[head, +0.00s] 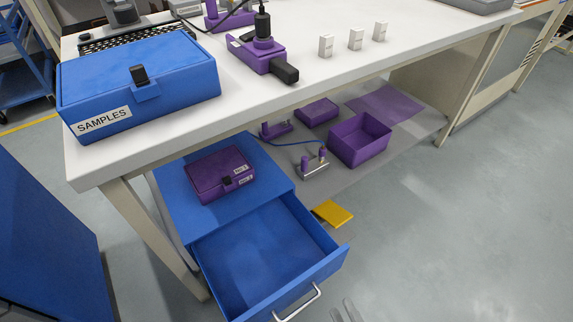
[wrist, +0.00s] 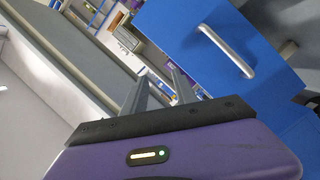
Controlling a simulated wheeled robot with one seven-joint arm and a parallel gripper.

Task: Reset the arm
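My gripper (wrist: 160,85) shows in the wrist view with its two grey fingers apart and nothing between them. In the head view its fingertips (head: 345,311) just enter at the bottom edge, right of the drawer handle (head: 297,303). The blue drawer (head: 328,264) is pulled open and looks empty. Its handle also shows in the wrist view (wrist: 226,50), to the right of the fingers and apart from them.
The white bench (head: 330,75) bears the blue SAMPLES box (head: 140,80), a purple device (head: 255,55) and three small white blocks. A purple case (head: 220,173) sits on the cabinet. Purple bins (head: 360,140) and a yellow piece (head: 332,213) lie lower. Floor at right is clear.

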